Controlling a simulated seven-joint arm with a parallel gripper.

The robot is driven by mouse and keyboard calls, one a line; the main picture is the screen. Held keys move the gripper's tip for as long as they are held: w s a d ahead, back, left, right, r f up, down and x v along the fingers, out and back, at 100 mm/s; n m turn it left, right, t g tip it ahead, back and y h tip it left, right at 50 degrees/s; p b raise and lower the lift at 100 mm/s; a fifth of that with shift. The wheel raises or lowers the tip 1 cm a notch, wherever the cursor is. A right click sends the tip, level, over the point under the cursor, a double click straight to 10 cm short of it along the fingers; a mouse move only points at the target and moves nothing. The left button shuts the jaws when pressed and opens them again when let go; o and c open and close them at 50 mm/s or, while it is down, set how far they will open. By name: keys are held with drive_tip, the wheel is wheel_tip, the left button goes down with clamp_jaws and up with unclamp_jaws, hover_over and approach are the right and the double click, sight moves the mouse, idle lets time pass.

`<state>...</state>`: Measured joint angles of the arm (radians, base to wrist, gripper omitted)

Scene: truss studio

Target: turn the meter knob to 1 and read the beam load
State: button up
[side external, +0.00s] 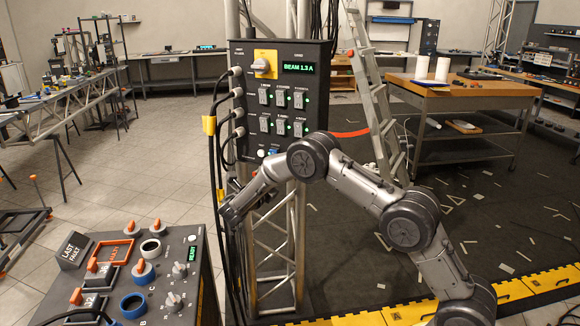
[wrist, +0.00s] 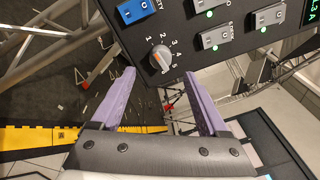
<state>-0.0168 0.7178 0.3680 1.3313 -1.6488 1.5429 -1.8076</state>
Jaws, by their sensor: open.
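The meter knob (wrist: 162,58) is a grey dial with an orange mark, ringed by numbers, on the dark panel (wrist: 130,38) in the wrist view. I cannot tell which number it points at. My gripper (wrist: 160,74) is open and empty, its purple fingers reaching towards the panel with the knob between and just beyond the tips. No contact shows. In the side view, the panel's green display (side external: 298,68) appears to read BEAM 1.3 A.
A blue switch (wrist: 137,10) sits beside the knob, with grey switches (wrist: 216,36) and green lights on the other side. A control console (side external: 140,280) stands front left.

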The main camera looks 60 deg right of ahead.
drive_tip(key=a, duration=0.7)
drive_tip(key=shift+s, duration=0.35)
